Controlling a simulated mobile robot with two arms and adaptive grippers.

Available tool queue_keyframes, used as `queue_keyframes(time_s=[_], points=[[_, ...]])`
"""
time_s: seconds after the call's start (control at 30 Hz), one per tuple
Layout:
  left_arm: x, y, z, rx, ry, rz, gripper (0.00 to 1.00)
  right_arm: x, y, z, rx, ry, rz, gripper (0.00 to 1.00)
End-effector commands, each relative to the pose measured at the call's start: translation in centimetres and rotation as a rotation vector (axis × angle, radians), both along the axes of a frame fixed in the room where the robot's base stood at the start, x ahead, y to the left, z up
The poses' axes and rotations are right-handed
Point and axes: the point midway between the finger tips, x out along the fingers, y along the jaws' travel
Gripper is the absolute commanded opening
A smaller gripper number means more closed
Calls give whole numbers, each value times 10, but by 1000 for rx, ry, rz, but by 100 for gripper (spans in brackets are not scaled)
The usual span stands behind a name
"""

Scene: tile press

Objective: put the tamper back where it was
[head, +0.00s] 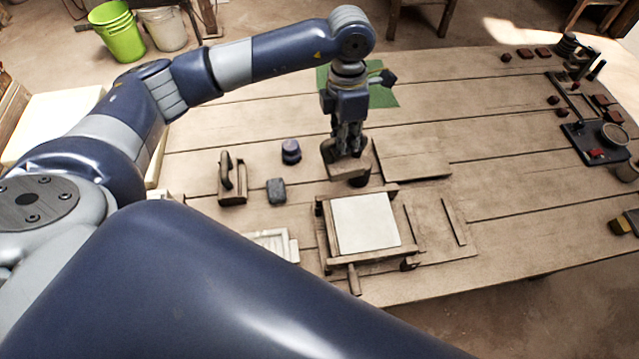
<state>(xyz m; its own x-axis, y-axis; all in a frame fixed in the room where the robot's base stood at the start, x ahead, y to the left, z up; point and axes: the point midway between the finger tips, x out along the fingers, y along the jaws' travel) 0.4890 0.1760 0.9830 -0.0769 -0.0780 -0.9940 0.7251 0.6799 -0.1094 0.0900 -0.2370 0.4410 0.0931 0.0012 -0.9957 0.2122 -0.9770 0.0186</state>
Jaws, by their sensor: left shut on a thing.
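My left gripper (347,143) comes down over the middle of the table, pointing down. It is shut on a wooden block-like thing (344,163), which looks like the tamper; the fingers hide its upper part. I cannot tell whether its underside touches the table. It is just behind the wooden press frame (328,238), which holds a flat white slab (366,222). A small dark round piece (359,181) shows right below the tamper. My right gripper is not in view.
Left of the tamper are a dark blue round pot (291,151), a grey block (276,191) and a wooden handled tool (232,182). A wooden board (415,160) lies to the right. A green mat (383,97) lies behind. Open table lies farther right.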

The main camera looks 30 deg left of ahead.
Motion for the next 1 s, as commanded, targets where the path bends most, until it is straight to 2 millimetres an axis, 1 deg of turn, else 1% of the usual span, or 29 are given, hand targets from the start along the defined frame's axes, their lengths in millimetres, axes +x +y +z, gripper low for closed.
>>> queue_keyframes(time_s=[0.03, 0.3, 0.5, 0.6, 0.7, 0.8, 0.93, 1.0], points=[[2, 3, -5, 0, -1, 96, 0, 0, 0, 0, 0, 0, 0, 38], [14, 23, -32, 19, -10, 630, 0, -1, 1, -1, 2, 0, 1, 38], [18, 43, -55, 36, -11, 1021, 0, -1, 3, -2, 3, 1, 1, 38], [18, 53, -65, 44, -11, 1189, 0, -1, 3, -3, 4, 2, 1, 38], [18, 60, -72, 50, -10, 1318, 0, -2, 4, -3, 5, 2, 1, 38], [17, 66, -78, 54, -8, 1406, 0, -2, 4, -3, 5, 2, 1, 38], [17, 69, -85, 57, -7, 1461, 0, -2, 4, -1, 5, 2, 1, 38], [16, 69, -96, 59, -4, 1470, 0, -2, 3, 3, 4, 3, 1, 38]])
